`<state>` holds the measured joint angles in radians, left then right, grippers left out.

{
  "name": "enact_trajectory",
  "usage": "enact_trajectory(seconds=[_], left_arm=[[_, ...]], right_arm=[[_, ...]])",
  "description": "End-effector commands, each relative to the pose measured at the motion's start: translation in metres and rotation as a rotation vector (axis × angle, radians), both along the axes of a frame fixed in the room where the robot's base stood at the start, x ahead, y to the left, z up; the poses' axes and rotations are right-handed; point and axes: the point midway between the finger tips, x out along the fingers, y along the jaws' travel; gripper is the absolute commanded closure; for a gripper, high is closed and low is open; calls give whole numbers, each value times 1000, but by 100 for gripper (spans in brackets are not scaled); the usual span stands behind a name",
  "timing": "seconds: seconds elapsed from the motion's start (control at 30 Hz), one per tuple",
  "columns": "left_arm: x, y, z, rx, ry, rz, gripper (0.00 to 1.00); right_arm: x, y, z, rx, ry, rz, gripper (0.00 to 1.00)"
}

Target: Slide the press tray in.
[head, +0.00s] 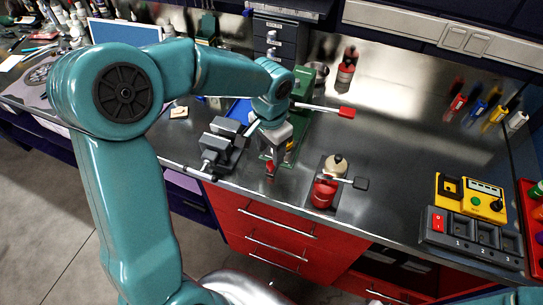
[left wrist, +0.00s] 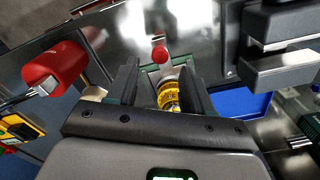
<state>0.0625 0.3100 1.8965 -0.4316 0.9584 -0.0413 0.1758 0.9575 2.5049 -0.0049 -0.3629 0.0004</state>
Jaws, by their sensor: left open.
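The green arbor press (head: 306,88) stands at the back of the bench, with a lever ending in a red grip (head: 347,112); a red grip (left wrist: 55,68) also shows large in the left wrist view. A small red knob (head: 270,168) shows near the bench's front edge and in the left wrist view (left wrist: 160,53), by a green plate that may be the press tray. A yellow-labelled cylinder (left wrist: 168,96) shows between the fingers. My left gripper (head: 272,150) is open above the plate, pointing down; contact is unclear. It hides most of the tray. My right gripper is out of view.
A grey vise (head: 222,145) is just left of my gripper. A yellow meter (head: 470,197) and a grey switch box (head: 470,232) sit further right. The bench middle right is clear.

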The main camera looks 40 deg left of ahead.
Motion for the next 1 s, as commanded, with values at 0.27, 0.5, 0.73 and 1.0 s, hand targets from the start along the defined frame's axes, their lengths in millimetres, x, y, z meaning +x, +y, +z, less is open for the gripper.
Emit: enact_trajectory(seconds=[0.27,0.5,0.73,1.0], left_arm=[[2,0,-39,-1,2,-1,49],[4,0,-44,0,0,-1,49],[4,0,-44,0,0,-1,88],[4,0,-44,0,0,-1,100]], right_arm=[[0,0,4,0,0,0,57],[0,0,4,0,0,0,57],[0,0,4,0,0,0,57],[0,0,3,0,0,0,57]])
